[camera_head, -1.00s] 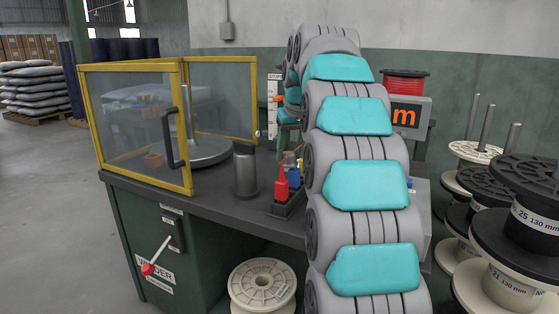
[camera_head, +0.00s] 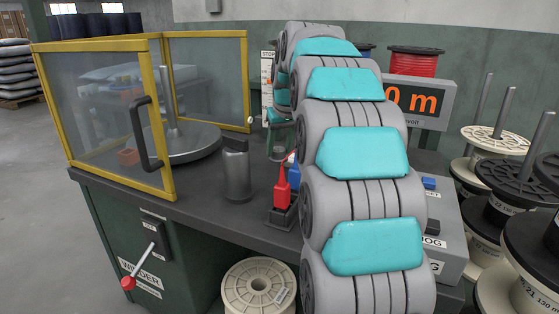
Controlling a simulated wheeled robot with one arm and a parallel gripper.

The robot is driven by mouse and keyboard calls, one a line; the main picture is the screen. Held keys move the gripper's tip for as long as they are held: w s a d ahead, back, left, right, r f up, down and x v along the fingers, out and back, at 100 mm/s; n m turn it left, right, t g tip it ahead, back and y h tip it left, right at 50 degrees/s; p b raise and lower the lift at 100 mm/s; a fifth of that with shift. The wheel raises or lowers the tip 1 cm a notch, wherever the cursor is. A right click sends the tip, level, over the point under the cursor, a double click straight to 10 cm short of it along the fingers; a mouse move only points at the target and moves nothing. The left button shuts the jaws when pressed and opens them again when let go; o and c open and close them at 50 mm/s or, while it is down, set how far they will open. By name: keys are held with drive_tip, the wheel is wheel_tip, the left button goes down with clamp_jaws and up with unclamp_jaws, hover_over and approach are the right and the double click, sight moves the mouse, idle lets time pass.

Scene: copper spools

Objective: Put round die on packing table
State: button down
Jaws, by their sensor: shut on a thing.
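My arm of grey links with teal pads runs up the middle of the view and away from me. My gripper cannot be made out, since its end of the arm is hidden behind the links. I cannot make out a round die anywhere. I cannot pick out a packing table either. The nearest furniture is a dark workbench (camera_head: 215,215) with a green base labelled as a winder.
A yellow-framed guard (camera_head: 168,120) encloses a grey turntable (camera_head: 190,143) on the bench. A grey canister (camera_head: 237,172) and a red bottle (camera_head: 281,187) stand nearby. A meter display (camera_head: 415,100) is behind my arm.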

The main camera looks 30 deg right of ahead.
sight(281, 154)
drive_tip(key=shift+f, duration=1.95)
drive_tip(key=shift+f, duration=0.15)
drive_tip(key=c, duration=0.6)
unclamp_jaws()
